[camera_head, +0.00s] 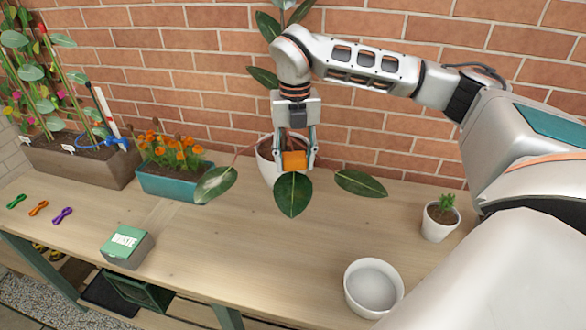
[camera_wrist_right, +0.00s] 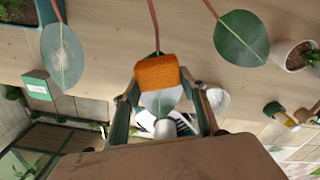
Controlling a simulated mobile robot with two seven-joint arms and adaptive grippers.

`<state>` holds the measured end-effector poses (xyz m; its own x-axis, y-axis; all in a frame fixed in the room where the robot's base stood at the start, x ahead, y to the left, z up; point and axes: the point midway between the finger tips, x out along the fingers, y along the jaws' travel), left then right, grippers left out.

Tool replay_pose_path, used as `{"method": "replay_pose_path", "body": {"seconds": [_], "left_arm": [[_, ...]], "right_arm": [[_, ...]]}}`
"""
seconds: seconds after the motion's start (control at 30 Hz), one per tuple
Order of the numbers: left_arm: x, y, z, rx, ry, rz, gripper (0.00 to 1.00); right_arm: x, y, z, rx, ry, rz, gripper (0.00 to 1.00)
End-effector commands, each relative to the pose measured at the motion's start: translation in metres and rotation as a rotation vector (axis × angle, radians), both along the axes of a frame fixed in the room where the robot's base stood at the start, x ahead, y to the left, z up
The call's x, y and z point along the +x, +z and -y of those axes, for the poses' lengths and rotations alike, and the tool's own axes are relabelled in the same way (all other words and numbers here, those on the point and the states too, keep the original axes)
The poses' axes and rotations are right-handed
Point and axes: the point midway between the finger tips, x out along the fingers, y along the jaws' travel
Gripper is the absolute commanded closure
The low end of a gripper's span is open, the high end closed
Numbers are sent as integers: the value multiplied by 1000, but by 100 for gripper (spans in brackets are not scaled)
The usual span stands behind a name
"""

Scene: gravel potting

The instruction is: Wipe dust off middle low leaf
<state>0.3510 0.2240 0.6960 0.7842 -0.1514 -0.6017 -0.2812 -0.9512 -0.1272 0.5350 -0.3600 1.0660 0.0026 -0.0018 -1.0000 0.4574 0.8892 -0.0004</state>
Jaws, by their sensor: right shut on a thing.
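My right gripper (camera_head: 294,165) is shut on an orange sponge (camera_head: 293,160), just above the base of the middle low leaf (camera_head: 292,198). That leaf hangs in front of the white pot (camera_head: 265,152); it looks mostly dark green in the head view. In the wrist view the sponge (camera_wrist_right: 158,72) covers its upper part, and the leaf part showing below (camera_wrist_right: 160,101) looks pale. I cannot tell whether the sponge touches it. The left low leaf (camera_head: 215,184) looks greyish; the right low leaf (camera_head: 360,183) is green. My left gripper is out of view.
A white bowl (camera_head: 373,287) and a small potted succulent (camera_head: 439,219) stand to the right. A green box (camera_head: 127,246), coloured ties (camera_head: 38,208) and a teal planter (camera_head: 172,185) are to the left. A brick wall (camera_head: 400,130) stands close behind.

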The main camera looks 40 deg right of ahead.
Motion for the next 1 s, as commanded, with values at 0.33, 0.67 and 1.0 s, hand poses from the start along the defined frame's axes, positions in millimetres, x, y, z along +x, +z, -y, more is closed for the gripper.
{"method": "replay_pose_path", "body": {"seconds": [0.33, 0.67, 1.0], "left_arm": [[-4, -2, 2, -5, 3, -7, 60], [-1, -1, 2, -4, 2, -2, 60], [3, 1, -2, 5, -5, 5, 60]], "right_arm": [[-1, 33, -1, 1, 0, 2, 75], [-4, 52, -4, 1, 0, -2, 75], [-4, 51, -4, 1, 0, -2, 75]]}}
